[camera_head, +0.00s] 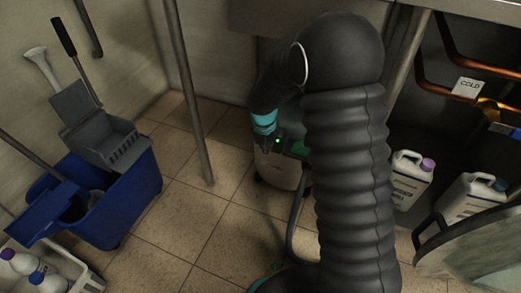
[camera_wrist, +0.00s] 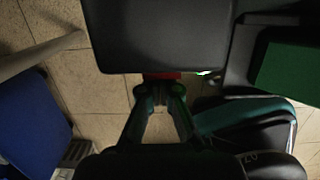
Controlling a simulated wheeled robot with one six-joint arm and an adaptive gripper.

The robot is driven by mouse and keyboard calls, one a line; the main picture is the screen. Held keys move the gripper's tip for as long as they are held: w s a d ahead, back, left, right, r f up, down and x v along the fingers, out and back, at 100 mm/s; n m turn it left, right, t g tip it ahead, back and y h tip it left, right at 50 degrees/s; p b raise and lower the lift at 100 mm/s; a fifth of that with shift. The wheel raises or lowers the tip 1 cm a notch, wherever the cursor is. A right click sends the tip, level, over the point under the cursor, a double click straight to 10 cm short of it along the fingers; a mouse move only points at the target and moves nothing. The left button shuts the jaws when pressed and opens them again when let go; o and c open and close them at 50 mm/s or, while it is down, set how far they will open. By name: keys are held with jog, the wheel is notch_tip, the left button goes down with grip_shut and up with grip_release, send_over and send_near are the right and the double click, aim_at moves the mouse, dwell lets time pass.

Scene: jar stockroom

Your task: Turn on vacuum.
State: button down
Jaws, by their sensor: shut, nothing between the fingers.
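The vacuum has a cream, drum-shaped body (camera_head: 279,174) on the floor, partly hidden behind my arm in the head view. A small green light glows on its dark top. In the wrist view a large dark panel (camera_wrist: 157,35) fills the upper middle, with a red part (camera_wrist: 162,77) at its lower edge and a green glow just to the right. My gripper (camera_wrist: 160,90) is shut and empty, its fingertips at or just below the red part; I cannot tell if they touch. In the head view the fingertips are hidden.
A blue mop bucket (camera_head: 130,195) with a grey wringer (camera_head: 105,140) stands left. A metal leg (camera_head: 190,100) rises left of the vacuum. A grey hose (camera_head: 293,215) runs down beside it. White jugs (camera_head: 408,180) stand right, under copper pipes.

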jog(key=shift+w+d+r+p, duration=0.1)
jog(key=shift+d+r+p, duration=0.05)
jog(key=shift+r+p, duration=0.75)
jog(key=s+a+r+p, duration=0.1)
jog(key=s+a+r, duration=0.2)
jog(key=s+r, duration=0.4)
jog(key=shift+s+r+p, duration=0.2)
jog(key=shift+r+p, duration=0.15)
jog(key=shift+r, duration=0.35)
